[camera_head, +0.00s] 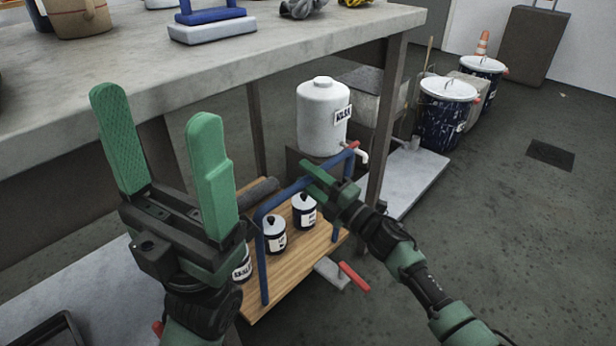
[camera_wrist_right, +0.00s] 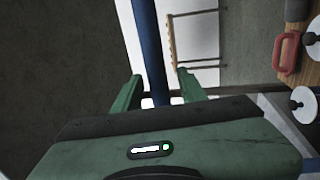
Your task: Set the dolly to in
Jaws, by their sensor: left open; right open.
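The dolly (camera_head: 300,266) is a wooden deck with a blue tubular handle (camera_head: 284,194), standing low beside and partly under the workbench. Several white and dark labelled cans (camera_head: 275,236) stand on it. My right gripper (camera_head: 320,180) is at the top bar of the handle, near its far right end. In the right wrist view the blue tube (camera_wrist_right: 148,45) runs between its parted fingers (camera_wrist_right: 162,84); contact cannot be told. My left gripper (camera_head: 157,112) is open and empty, fingers up, in front of the bench edge. It hides part of the deck.
The grey workbench (camera_head: 240,60) overhangs the area, with a leg (camera_head: 388,110) behind the dolly. A white tank (camera_head: 322,115) with a tap stands behind. A red-ended lever (camera_head: 354,277) sticks out at the dolly's right. Floor at the right is clear; dark drums (camera_head: 447,112) stand farther back.

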